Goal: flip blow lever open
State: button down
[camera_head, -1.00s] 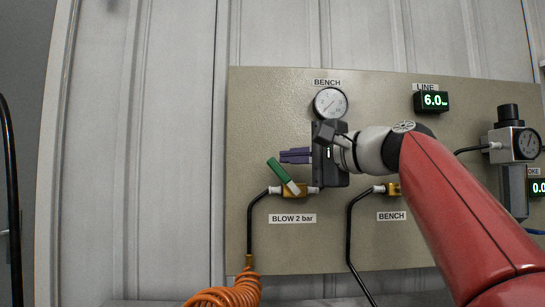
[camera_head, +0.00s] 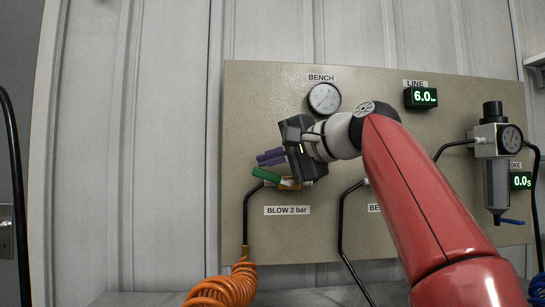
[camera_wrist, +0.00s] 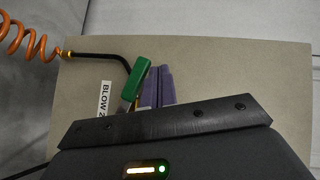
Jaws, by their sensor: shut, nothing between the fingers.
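The blow lever has a green handle (camera_head: 266,175) and sits on a brass valve (camera_head: 289,184) above the "BLOW 2 bar" label (camera_head: 287,210). The handle points left and slightly up, close to level. My gripper (camera_head: 270,157) has purple fingers, shut and empty, just above the green handle. In the wrist view the purple fingers (camera_wrist: 158,88) lie right beside the green handle (camera_wrist: 137,77); I cannot tell whether they touch. My gripper body hides part of the valve's right side.
A round BENCH gauge (camera_head: 324,98) and a green LINE display (camera_head: 421,97) are on the panel (camera_head: 240,120). A regulator (camera_head: 497,145) stands at the right. An orange coiled hose (camera_head: 222,290) hangs below the blow valve. The panel's left side is clear.

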jog(key=shift+a+f, duration=0.1)
jog(key=v, duration=0.7)
jog(key=shift+s+d+b, duration=0.3)
dwell(0.4)
